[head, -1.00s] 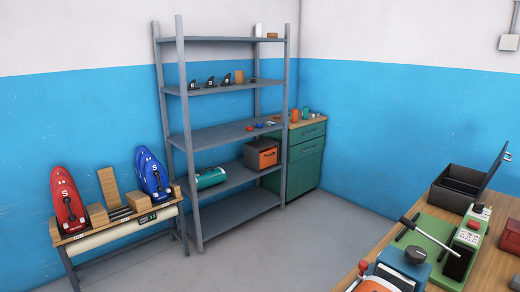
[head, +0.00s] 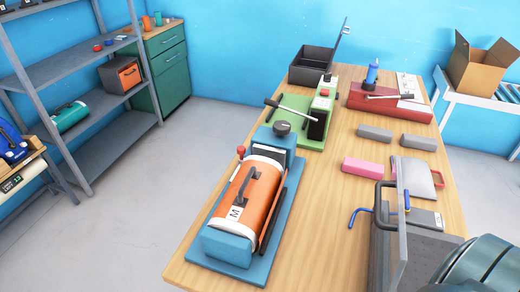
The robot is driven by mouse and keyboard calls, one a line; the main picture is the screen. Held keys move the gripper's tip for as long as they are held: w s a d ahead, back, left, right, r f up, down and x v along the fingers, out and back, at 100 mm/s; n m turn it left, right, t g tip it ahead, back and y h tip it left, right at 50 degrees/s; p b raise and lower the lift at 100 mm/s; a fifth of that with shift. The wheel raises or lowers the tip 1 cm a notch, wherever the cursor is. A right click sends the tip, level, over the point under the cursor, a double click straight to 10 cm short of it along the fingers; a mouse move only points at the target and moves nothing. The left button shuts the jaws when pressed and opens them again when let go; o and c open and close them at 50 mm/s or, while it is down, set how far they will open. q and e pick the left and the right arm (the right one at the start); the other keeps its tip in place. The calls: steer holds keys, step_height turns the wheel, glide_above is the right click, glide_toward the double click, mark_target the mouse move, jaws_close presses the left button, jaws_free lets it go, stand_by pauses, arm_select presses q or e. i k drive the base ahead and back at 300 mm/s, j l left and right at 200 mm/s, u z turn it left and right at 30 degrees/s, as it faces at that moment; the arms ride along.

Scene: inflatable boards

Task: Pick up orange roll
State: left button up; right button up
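The orange roll (head: 248,195) lies in a blue cradle-like device (head: 276,205) on the wooden table, near its left front. It has a dark handle on top and a white label with the letter M. White bands show near its ends. A dark bar lies along its right side.
The wooden table (head: 190,270) also bears a green device (head: 305,122), a black open box (head: 313,65), a red device (head: 388,102), grey blocks and a pink block (head: 362,167). A grey upright panel (head: 401,215) stands at the right. Floor is clear left of the table.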

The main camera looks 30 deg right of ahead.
mark_target(247, 207)
steer(key=i+j+z, duration=0.1)
steer(key=z, duration=0.35)
steer(key=j+z, duration=0.25)
steer(key=z, duration=0.2)
steer(key=j+z, duration=0.25)
steer(key=z, duration=0.15)
steer(key=j+z, duration=0.15)
steer(key=j, duration=0.55)
steer(key=j+z, duration=0.15)
steer(key=j, duration=0.55)
steer(key=k+j+z, duration=0.15)
steer(key=j, duration=0.5)
